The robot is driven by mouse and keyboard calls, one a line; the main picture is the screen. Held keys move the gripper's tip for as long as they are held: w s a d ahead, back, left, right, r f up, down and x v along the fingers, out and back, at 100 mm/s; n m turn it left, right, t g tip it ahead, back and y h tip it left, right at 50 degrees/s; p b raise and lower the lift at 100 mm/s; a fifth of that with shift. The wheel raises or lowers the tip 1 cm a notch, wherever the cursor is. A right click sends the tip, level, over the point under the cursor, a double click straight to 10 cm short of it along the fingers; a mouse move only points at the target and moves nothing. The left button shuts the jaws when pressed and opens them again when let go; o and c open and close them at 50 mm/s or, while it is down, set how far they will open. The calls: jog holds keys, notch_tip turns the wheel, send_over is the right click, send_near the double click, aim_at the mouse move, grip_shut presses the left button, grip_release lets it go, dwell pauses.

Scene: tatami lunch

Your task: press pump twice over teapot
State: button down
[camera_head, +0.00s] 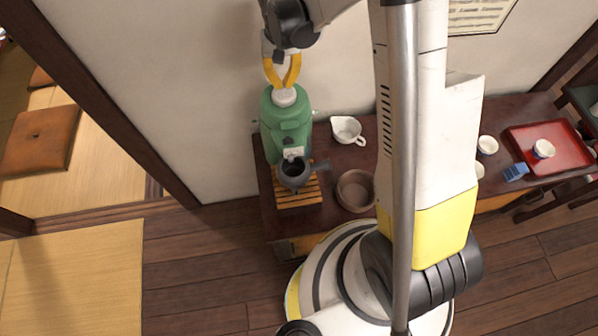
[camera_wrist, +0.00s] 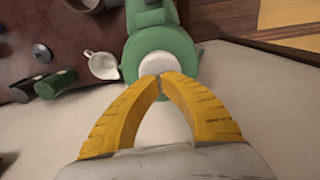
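The green pump dispenser (camera_head: 287,127) stands on the dark table against the wall, with a white round pump top (camera_head: 285,97). Its spout points over the dark teapot (camera_head: 297,181), which sits open on a slatted wooden stand (camera_head: 298,201). My gripper (camera_head: 284,86) has yellow fingers shut with their tips together, just over the pump top. In the wrist view the pump top (camera_wrist: 152,66) shows behind the tips (camera_wrist: 162,76); whether they touch it I cannot tell. The teapot is not clearly visible in the wrist view.
A white pitcher (camera_head: 347,130) and a brown bowl (camera_head: 355,190) stand right of the pump. A red tray (camera_head: 560,160) with a cup (camera_head: 543,149) is at the far right, near a blue item (camera_head: 515,172). The wall is close behind the pump.

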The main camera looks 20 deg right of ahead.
aim_at(284, 92)
jog(key=shift+f+b, duration=1.95)
jog(key=shift+f, duration=0.4)
jog(key=shift+r, duration=0.1)
jog(key=shift+r+p, duration=1.65)
jog(key=shift+r, duration=1)
jog(key=shift+f, duration=0.15)
